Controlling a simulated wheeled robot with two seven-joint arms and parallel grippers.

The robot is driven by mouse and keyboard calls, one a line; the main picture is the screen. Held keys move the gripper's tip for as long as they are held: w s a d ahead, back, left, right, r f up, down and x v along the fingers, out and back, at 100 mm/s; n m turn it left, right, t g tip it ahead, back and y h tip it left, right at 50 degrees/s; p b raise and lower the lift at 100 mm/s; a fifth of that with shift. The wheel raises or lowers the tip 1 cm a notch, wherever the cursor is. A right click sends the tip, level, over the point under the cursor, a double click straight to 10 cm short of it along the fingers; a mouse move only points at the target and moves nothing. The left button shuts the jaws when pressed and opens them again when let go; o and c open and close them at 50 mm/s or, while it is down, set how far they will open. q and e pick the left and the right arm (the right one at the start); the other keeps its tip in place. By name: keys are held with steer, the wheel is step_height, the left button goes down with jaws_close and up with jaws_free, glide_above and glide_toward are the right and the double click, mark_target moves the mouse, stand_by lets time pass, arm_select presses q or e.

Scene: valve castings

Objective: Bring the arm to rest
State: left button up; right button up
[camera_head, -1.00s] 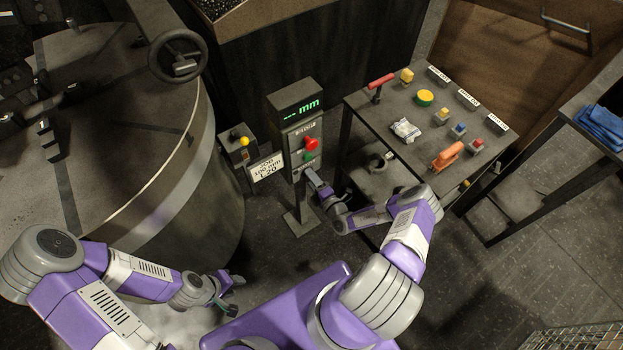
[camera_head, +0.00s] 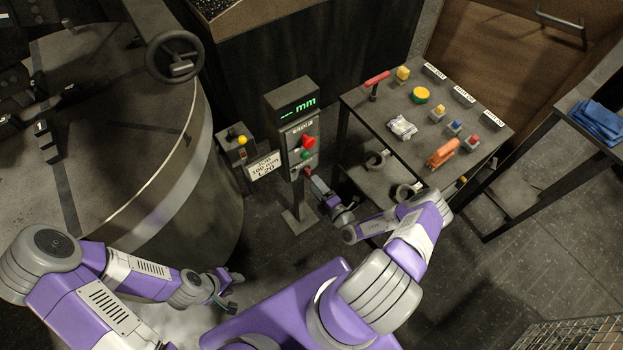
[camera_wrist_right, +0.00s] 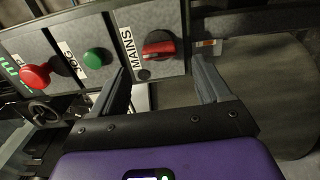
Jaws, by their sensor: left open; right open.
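My right gripper (camera_wrist_right: 168,95) is open and empty in the right wrist view. It faces a red rotary switch (camera_wrist_right: 159,47) labelled MAINS, which shows between and beyond its fingers; I cannot tell whether they touch it. In the head view the right gripper (camera_head: 313,184) is low in front of the control pedestal (camera_head: 301,150). My right arm (camera_head: 400,255) reaches out towards the pedestal from below. My left gripper (camera_head: 232,290) is open and empty, beside the lower side of the large round machine table (camera_head: 150,190). The left arm is bent at the lower left.
The pedestal has a red button (camera_head: 309,141), a green button (camera_head: 305,154) and a green display (camera_head: 299,105). A dark bench (camera_head: 385,150) with several coloured parts stands right of it. A handwheel (camera_head: 180,66) is at upper left. A wire basket (camera_head: 575,335) sits at lower right.

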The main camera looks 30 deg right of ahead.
steer(key=shift+s, duration=1.2)
steer(key=s+a+r+n+g+y, duration=0.2)
steer(key=s+a+n+g+y, duration=0.2)
steer(key=a+n+g+y, duration=0.45)
steer(key=s+a+r+n+g+y, duration=0.2)
steer(key=s+a+n+g+y, duration=0.25)
steer(key=a+n, duration=0.85)
steer(key=s+n+g+h, duration=0.8)
steer(key=s+n, duration=0.2)
steer(key=n, duration=0.9)
steer(key=w+r+n+t, duration=0.1)
steer(key=n, duration=0.2)
steer(key=w+d+r+n+t+h, duration=0.1)
steer(key=n, duration=0.2)
steer(key=w+r+n+t+h, duration=0.1)
steer(key=n, duration=0.3)
steer(key=shift+w+d+t, duration=0.2)
steer(key=shift+w+t, duration=0.1)
